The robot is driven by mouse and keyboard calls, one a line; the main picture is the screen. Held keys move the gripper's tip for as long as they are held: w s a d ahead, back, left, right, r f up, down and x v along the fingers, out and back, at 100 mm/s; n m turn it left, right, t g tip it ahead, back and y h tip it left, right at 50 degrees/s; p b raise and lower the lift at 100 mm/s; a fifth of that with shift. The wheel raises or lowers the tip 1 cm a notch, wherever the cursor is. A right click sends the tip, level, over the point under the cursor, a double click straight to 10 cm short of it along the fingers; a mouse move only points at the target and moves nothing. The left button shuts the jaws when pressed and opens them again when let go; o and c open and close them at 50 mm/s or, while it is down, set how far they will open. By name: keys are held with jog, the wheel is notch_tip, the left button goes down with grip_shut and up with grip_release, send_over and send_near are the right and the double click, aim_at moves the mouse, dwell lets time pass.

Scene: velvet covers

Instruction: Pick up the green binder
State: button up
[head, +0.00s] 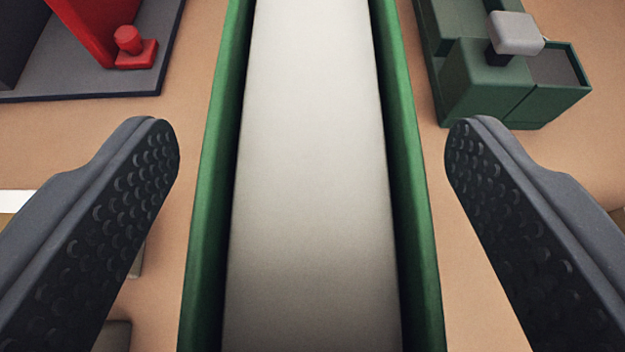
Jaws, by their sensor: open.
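The green binder (424,240) stands between the fingers of my gripper (312,150) in the head view. Its two green covers run from the top edge of the picture to the bottom, with a pale block of pages between them. My gripper is open, with one dark dimpled finger on each side of the binder. A gap of tan surface shows between each finger and the nearest cover, so neither fingertip touches it. Both ends of the binder are out of the picture.
A dark grey tray-like base (80,82) with a red upright part and a small red piece (129,48) lies at the upper left. A dark green box-like object (495,85) with a grey knob (516,33) stands at the upper right. Tan surface (535,155) is bare below it.

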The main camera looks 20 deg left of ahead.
grip_shut()
dwell(0.3)
